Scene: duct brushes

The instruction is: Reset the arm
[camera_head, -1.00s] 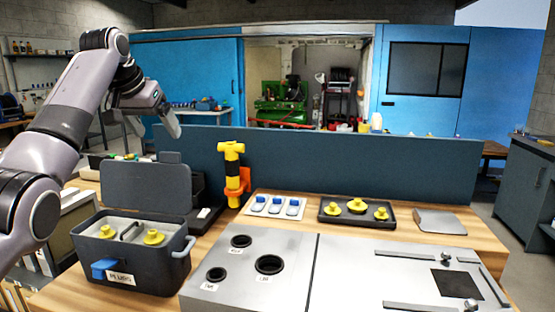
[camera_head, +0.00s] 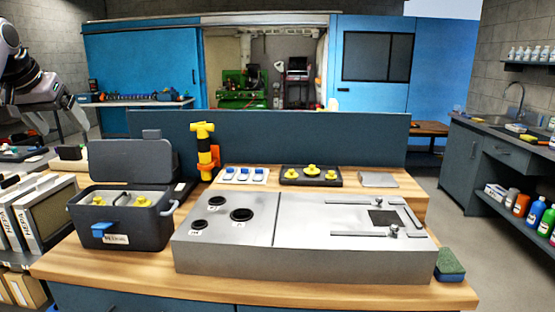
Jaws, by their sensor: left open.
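My left arm comes in at the far left edge, and its gripper (camera_head: 62,125) hangs open and empty, to the left of the workbench (camera_head: 150,268) and apart from it. Part of the arm is cut off by the frame. My right gripper is not in view. On the bench, the dark plugs box (camera_head: 120,230) stands with its lid (camera_head: 130,163) up and yellow plugs (camera_head: 141,201) inside. A grey metal panel (camera_head: 300,256) with several round black holes lies to its right.
A yellow and black tool (camera_head: 203,143) stands upright in an orange holder. Behind the panel are a tray of yellow plugs (camera_head: 311,182) and blue-and-white items (camera_head: 244,174). A sponge (camera_head: 449,264) lies at the right front corner. HEPA boxes (camera_head: 40,212) stand at left.

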